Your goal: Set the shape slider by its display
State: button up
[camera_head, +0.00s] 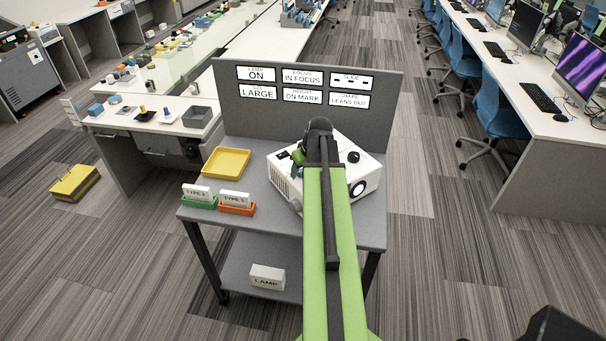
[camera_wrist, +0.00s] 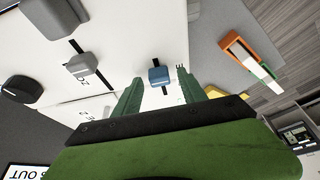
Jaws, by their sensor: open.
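The shape display (camera_head: 348,100) on the panel reads "LEANS OUT". The white projector (camera_head: 357,177) sits on the grey cart, partly hidden by my arm. In the wrist view its top (camera_wrist: 120,35) carries a blue slider knob (camera_wrist: 159,75) on a dark slot and a grey slider knob (camera_wrist: 82,65) on another. I cannot read which is the shape slider. My gripper (camera_head: 298,158) is over the projector's left part. In the wrist view my gripper (camera_wrist: 158,86) has its green fingers apart, with the blue knob showing between their tips; contact is unclear.
A black round knob (camera_wrist: 22,90) stands near the grey one. The upright panel (camera_head: 228,90) rises behind the projector. A yellow tray (camera_head: 226,163), a green tray (camera_head: 199,203) and an orange tray (camera_head: 237,209) with white type blocks lie left of the projector.

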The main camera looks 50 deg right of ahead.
grip_shut()
dwell(1.4)
